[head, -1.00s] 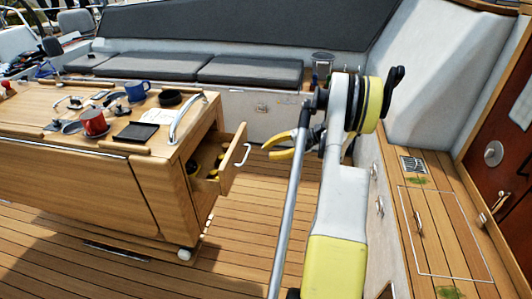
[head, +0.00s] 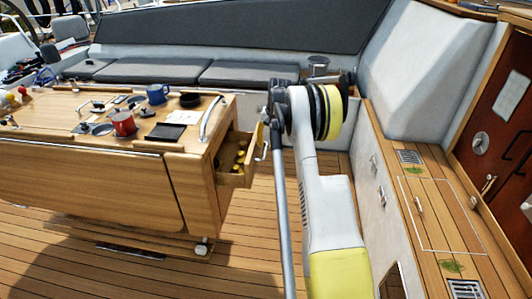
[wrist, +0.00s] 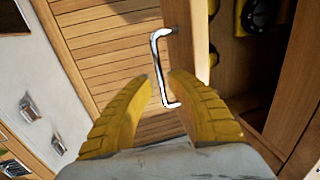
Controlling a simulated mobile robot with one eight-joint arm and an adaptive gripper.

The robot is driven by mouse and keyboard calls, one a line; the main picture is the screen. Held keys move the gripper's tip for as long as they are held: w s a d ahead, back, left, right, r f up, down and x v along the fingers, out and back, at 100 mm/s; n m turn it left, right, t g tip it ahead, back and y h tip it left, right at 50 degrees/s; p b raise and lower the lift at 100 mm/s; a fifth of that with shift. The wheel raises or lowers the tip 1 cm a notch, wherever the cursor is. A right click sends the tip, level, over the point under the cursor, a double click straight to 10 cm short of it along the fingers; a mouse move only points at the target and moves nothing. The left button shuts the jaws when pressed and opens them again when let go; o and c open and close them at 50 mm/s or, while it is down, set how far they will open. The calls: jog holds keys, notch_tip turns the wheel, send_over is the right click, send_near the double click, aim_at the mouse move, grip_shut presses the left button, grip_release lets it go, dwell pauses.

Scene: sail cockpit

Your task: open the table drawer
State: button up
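The wooden table (head: 100,170) stands at left in the head view. Its drawer (head: 232,180) is pulled out from the right end, with yellow things inside. In the wrist view the drawer front (wrist: 186,45) is seen from above, with its silver bar handle (wrist: 157,65) pointing down between my fingers. My gripper (wrist: 161,82) is open, with one yellow finger on each side of the handle's lower part. A gap shows between the left finger and the handle; I cannot tell whether the right finger touches. In the head view my arm hides most of the gripper.
A blue mug (head: 157,94), a red mug (head: 123,123) and a black tray (head: 166,132) are on the tabletop. A cushioned bench (head: 250,74) runs behind. A wooden-topped side bench (head: 440,205) stands at right. The deck (head: 250,235) before the table is clear.

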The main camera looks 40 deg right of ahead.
jog(key=shift+w+a+f, duration=0.15)
jog(key=shift+f, duration=0.95)
grip_shut()
jog(key=s+d, duration=0.5)
jog(key=s, duration=0.1)
jog(key=shift+c, duration=1.8)
grip_release()
